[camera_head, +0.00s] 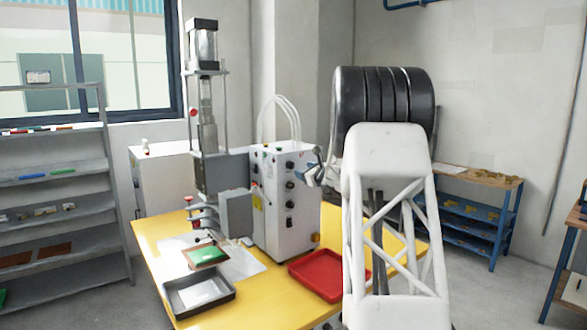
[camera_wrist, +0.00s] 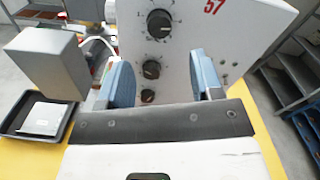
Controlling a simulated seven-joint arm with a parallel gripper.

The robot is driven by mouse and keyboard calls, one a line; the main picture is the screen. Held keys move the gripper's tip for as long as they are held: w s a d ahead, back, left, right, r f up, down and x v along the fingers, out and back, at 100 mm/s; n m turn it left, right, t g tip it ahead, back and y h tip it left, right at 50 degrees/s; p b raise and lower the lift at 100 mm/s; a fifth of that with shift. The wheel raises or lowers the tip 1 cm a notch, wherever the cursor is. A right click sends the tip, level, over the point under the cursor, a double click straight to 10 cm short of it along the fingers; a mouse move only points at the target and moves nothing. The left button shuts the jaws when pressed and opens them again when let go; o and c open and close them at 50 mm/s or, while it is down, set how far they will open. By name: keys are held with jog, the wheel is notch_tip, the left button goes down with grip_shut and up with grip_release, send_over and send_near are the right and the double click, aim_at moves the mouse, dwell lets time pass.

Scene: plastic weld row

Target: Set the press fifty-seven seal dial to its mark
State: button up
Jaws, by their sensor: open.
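The press control cabinet is a white box with a column of black dials on its front, standing on the yellow table; it shows in the head view (camera_head: 270,220). In the wrist view its panel (camera_wrist: 190,50) carries a red "57". An upper dial (camera_wrist: 159,23), a middle dial (camera_wrist: 152,69) and a smaller lower knob (camera_wrist: 148,96) show there. Small scale marks ring the dials; which is the seal dial is unreadable. My gripper (camera_head: 318,172) is open and empty in front of the panel. In the wrist view its blue fingers (camera_wrist: 165,78) stand either side of the middle dial's line of sight.
The press (camera_head: 215,170) stands left of the cabinet. A dark tray (camera_head: 230,294) with a pale sheet lies at the front of the yellow table (camera_head: 152,240). A red tray (camera_head: 300,267) lies near my arm. Shelves (camera_head: 60,200) stand at the left, a low bench (camera_head: 470,180) at the right.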

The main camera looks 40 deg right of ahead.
aim_at(292, 166)
jog(key=shift+w, duration=0.1)
jog(key=shift+w, duration=3.8)
jog(key=c, duration=0.9)
